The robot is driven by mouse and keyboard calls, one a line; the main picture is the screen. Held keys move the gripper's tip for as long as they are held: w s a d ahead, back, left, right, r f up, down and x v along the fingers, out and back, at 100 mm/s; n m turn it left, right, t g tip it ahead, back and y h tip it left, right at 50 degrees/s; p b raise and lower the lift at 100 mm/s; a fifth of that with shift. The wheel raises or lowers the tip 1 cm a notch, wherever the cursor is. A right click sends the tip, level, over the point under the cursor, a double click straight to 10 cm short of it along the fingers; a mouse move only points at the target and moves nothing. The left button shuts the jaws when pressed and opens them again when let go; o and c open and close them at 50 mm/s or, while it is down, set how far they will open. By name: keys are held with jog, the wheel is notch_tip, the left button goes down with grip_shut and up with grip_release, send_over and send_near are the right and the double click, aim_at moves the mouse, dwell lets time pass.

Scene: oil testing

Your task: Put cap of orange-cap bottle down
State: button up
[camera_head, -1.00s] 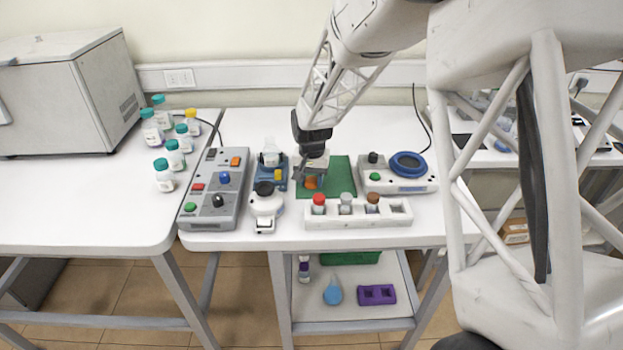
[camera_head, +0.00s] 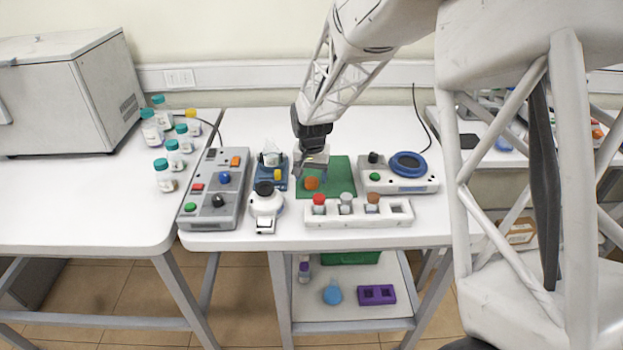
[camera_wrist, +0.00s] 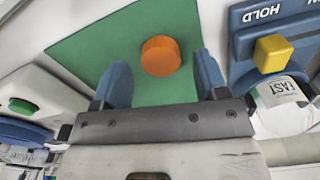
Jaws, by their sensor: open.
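The orange cap (camera_head: 312,183) lies on the green mat (camera_head: 342,178) on the middle table. The cap (camera_wrist: 161,56) also shows in the wrist view, on the green mat (camera_wrist: 85,58) and ahead of the space between my fingers. My gripper (camera_head: 311,172) is above the cap, apart from it. In the wrist view my gripper (camera_wrist: 160,82) is open, with its two blue fingers spread and nothing between them. I cannot tell which bottle, if any, is the orange-cap bottle.
A white rack (camera_head: 335,219) with red, grey and brown-capped bottles stands in front of the mat. A blue device with a yellow button (camera_wrist: 270,54) is close on the right in the wrist view. A device with a blue ring (camera_head: 408,165) stands right of the mat.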

aim_at(314, 183)
notch_tip(314, 183, up, 10)
jog(key=shift+r, duration=0.2)
dwell(0.3)
dwell(0.6)
jog(key=s+d+r+n+t, duration=0.1)
jog(key=s+d+r, duration=0.4)
jog(key=s, duration=0.4)
jog(key=s+d+r, duration=0.4)
jog(key=s+d, duration=0.1)
jog(key=s, duration=0.5)
jog(key=s+d, duration=0.3)
jog(key=s, duration=0.7)
jog(key=s+d+n+t, duration=0.1)
jog(key=s+d, duration=0.2)
jog(key=s, duration=0.7)
jog(key=shift+s+f+t, duration=0.3)
jog(key=shift+s, duration=0.05)
